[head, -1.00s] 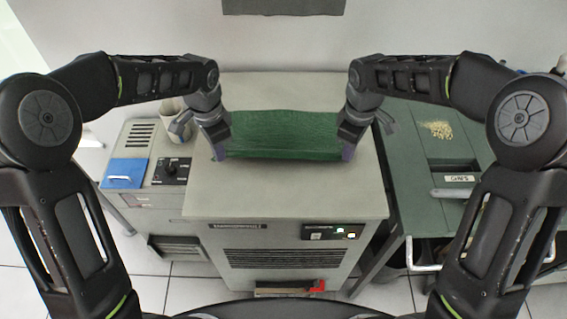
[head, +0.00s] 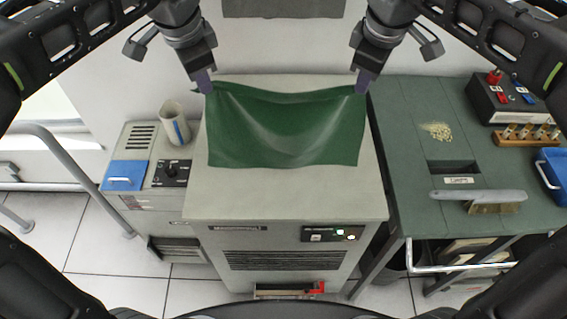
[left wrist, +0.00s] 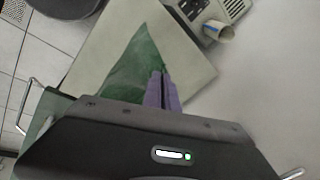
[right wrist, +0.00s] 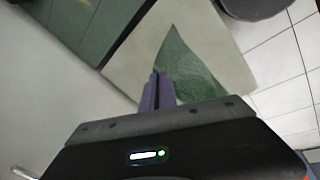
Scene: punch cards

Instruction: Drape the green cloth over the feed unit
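The green cloth (head: 285,128) hangs spread between my two grippers, its far edge sagging between the two corners. Its near part is over the top of the beige cabinet (head: 285,203), which I take to be the feed unit. I cannot tell how much of the cloth touches the top. My left gripper (head: 205,84) is shut on the far left corner, and my right gripper (head: 364,82) is shut on the far right corner. The wrist views show the closed purple fingers with the cloth (left wrist: 135,72) (right wrist: 188,65) running away from them.
A smaller unit with a blue cover (head: 125,174) and a beige cup (head: 175,122) stand at the left. A wall stands behind.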

